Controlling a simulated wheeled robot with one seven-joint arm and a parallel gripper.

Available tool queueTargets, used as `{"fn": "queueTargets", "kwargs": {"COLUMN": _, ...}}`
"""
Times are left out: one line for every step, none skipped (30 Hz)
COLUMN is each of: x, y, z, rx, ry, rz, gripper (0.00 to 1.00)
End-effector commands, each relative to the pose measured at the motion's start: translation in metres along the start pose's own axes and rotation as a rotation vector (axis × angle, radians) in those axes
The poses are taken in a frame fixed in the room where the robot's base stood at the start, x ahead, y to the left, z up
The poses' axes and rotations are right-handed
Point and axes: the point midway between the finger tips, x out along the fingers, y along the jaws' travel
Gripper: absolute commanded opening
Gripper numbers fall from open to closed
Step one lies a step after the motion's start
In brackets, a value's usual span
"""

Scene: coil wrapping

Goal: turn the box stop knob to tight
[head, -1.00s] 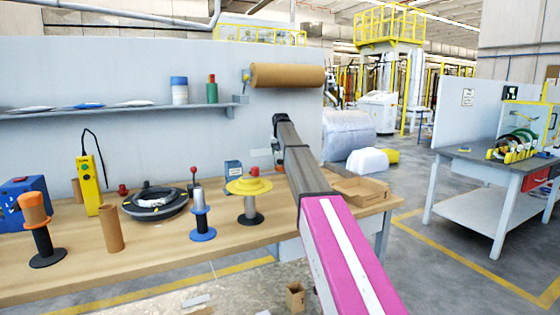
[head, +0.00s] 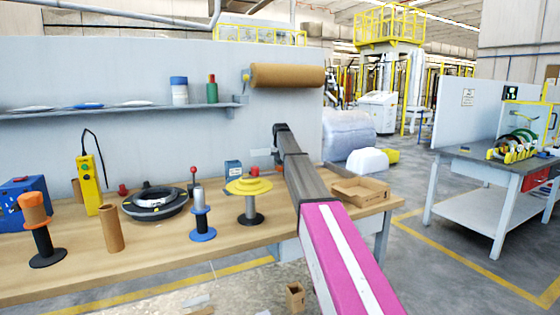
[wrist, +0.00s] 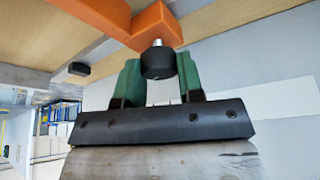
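A black round knob (wrist: 158,62) on a short silver shaft shows in the wrist view, on an orange bracket (wrist: 155,25). My gripper (wrist: 158,78) has green fingers, one on each side of the knob, and no clear gap shows between fingers and knob. The knob's marking and its turn position cannot be read. In the head view my arm hides the gripper, the knob and the bracket.
A wooden workbench (head: 150,250) holds spools, a black ring (head: 155,203), a yellow tester (head: 90,183) and an open cardboard tray (head: 360,190) beside my arm. A brown roll (head: 287,76) hangs on the grey panel. Another table (head: 480,170) stands at right.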

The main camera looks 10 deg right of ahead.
Motion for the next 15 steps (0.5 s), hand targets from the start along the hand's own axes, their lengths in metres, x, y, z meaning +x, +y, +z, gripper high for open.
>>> {"fn": "queueTargets", "kwargs": {"x": -0.0001, "y": -0.0001, "z": 0.0000, "rx": 0.002, "ry": 0.000, "rz": 0.001, "gripper": 0.11}}
{"fn": "queueTargets", "kwargs": {"x": -0.0002, "y": -0.0002, "z": 0.0000, "rx": 0.006, "ry": 0.000, "rz": 0.002, "gripper": 0.11}}
{"fn": "queueTargets", "kwargs": {"x": -0.0001, "y": -0.0004, "z": -0.0001, "rx": 0.015, "ry": -0.001, "rz": 0.007, "gripper": 0.11}}
{"fn": "queueTargets", "kwargs": {"x": -0.0001, "y": -0.0006, "z": 0.0000, "rx": 0.028, "ry": -0.001, "rz": 0.012, "gripper": 0.11}}
{"fn": "queueTargets", "kwargs": {"x": -0.0001, "y": -0.0008, "z": -0.0001, "rx": 0.043, "ry": -0.001, "rz": 0.018, "gripper": 0.11}}
{"fn": "queueTargets", "kwargs": {"x": -0.0001, "y": -0.0010, "z": -0.0001, "rx": 0.069, "ry": -0.001, "rz": 0.030, "gripper": 0.11}}
{"fn": "queueTargets", "kwargs": {"x": -0.0001, "y": -0.0012, "z": -0.0002, "rx": 0.090, "ry": -0.001, "rz": 0.038, "gripper": 0.11}}
{"fn": "queueTargets", "kwargs": {"x": -0.0001, "y": -0.0013, "z": -0.0002, "rx": 0.112, "ry": -0.001, "rz": 0.047, "gripper": 0.11}}
{"fn": "queueTargets", "kwargs": {"x": -0.0001, "y": -0.0012, "z": -0.0004, "rx": 0.141, "ry": -0.001, "rz": 0.060, "gripper": 0.11}}
{"fn": "queueTargets", "kwargs": {"x": -0.0001, "y": -0.0013, "z": -0.0005, "rx": 0.162, "ry": 0.000, "rz": 0.068, "gripper": 0.11}}
{"fn": "queueTargets", "kwargs": {"x": -0.0001, "y": -0.0012, "z": -0.0005, "rx": 0.182, "ry": 0.000, "rz": 0.076, "gripper": 0.11}}
{"fn": "queueTargets", "kwargs": {"x": -0.0001, "y": -0.0010, "z": -0.0006, "rx": 0.206, "ry": 0.000, "rz": 0.086, "gripper": 0.11}}
{"fn": "queueTargets", "kwargs": {"x": -0.0001, "y": -0.0010, "z": -0.0006, "rx": 0.222, "ry": 0.000, "rz": 0.092, "gripper": 0.11}}
{"fn": "queueTargets", "kwargs": {"x": -0.0001, "y": -0.0010, "z": -0.0006, "rx": 0.234, "ry": 0.000, "rz": 0.097, "gripper": 0.11}}
{"fn": "queueTargets", "kwargs": {"x": -0.0002, "y": -0.0009, "z": -0.0004, "rx": 0.249, "ry": 0.000, "rz": 0.103, "gripper": 0.11}}
